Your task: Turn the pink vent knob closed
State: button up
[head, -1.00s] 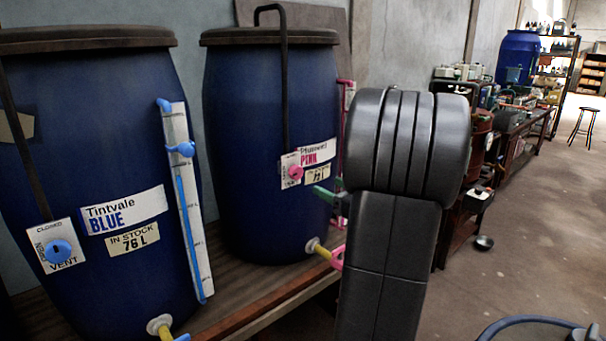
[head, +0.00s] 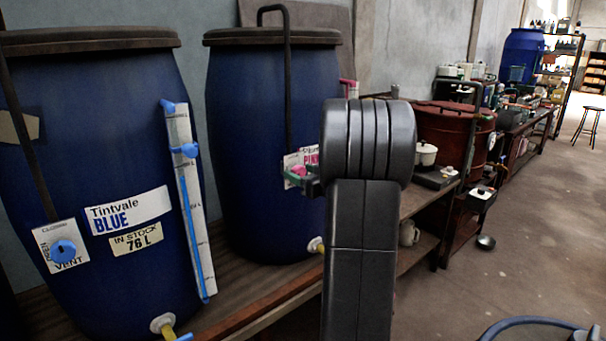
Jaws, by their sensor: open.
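The gripper is open. I cannot tell whether its fingers are around the knob or only in front of it. The knob's pointer is not readable here. My arm hides the right side of the vat and most of its label.
A second blue vat, labelled Tintvale BLUE (head: 95,120), stands to the left with its own blue vent knob (head: 63,250) and sight gauge (head: 190,200). Both vats stand on a wooden bench (head: 270,310). A red drum (head: 450,135) and a white pot (head: 425,155) are on the right.

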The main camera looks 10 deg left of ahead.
jog(key=shift+c, duration=0.2)
jog(key=c, duration=1)
jog(key=shift+o, duration=0.2)
jog(key=shift+r+m+p, duration=0.1)
jog(key=shift+m+p, duration=0.2)
jog(key=shift+p, duration=0.2)
jog(key=m+p, duration=0.2)
jog(key=p, duration=0.1)
jog(key=shift+r+m+p, duration=0.15)
jog(key=shift+m+p, duration=0.25)
jog(key=m+p, duration=0.4)
jog(key=shift+w+d, duration=0.1)
jog(key=m+p, duration=0.1)
jog(key=m, duration=0.1)
jog(key=m+p, duration=0.3)
jog(key=shift+f+m, duration=0.25)
jog(key=shift+m, duration=0.15)
jog(key=m+p, duration=0.1)
jog(key=m, duration=0.1)
jog(key=m+p, duration=0.2)
jog(key=shift+f+m, duration=0.2)
jog(key=shift+m, duration=0.1)
